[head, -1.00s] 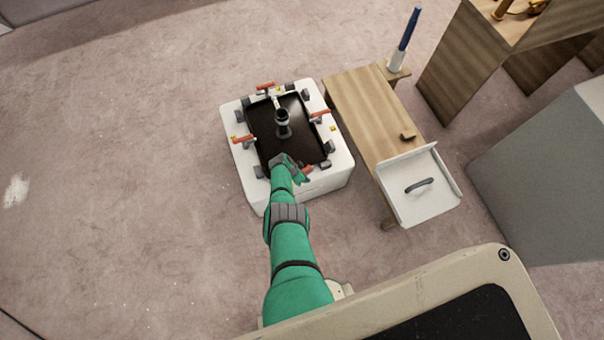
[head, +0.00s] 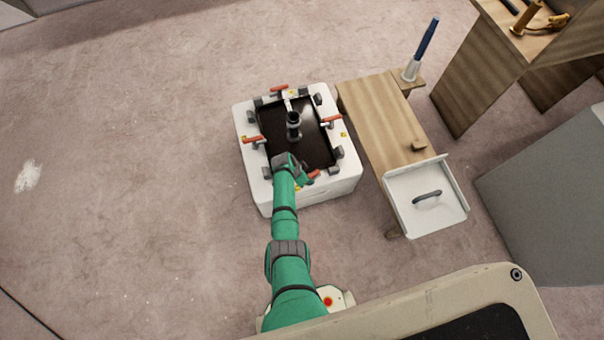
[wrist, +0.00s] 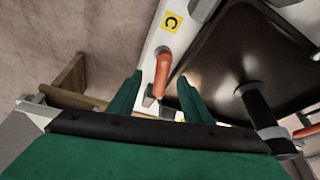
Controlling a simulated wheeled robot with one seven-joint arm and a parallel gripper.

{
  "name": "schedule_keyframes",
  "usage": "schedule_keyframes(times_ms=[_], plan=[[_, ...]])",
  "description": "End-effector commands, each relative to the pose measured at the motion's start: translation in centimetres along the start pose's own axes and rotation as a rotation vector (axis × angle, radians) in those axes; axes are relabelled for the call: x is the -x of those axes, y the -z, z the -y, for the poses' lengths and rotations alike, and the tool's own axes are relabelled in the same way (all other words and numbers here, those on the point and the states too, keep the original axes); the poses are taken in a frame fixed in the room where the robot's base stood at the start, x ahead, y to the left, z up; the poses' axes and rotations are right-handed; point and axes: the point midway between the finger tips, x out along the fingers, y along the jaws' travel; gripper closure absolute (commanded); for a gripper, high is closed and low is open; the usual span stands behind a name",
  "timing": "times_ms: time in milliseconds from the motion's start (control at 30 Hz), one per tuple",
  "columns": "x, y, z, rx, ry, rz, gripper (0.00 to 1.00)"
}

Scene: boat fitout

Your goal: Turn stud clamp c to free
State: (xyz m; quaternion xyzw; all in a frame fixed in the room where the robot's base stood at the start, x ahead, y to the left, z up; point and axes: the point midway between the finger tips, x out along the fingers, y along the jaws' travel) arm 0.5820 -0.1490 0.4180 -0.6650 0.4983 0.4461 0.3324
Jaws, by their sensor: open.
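The stud clamp c has an orange-red handle (wrist: 162,74), and a yellow label marked C (wrist: 171,22) sits beside it on the white rim in the wrist view. In the head view my gripper (head: 301,178) partly hides the near rim.
The box holds a dark sink basin (head: 310,145) with a black upright fitting (head: 294,122). Other orange-handled clamps (head: 332,121) and grey blocks line the rim. A wooden bench (head: 378,120) with a white tray (head: 445,215) stands to the right. Floor at left is clear.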

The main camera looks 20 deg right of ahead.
Motion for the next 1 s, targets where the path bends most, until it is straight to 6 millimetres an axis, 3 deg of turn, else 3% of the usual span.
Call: schedule_keyframes(times_ms=[400, 800, 867, 1000], plan=[[4.5, -0.1, 0.0, 0.0, -0.001, 0.0, 0.55], [5.1, -0.1, -0.1, 0.0, -0.003, 0.002, 0.55], [5.1, -0.1, -0.1, 0.0, -0.003, 0.002, 0.63], [4.9, 0.6, -1.0, -0.01, -0.002, 0.022, 0.63]])
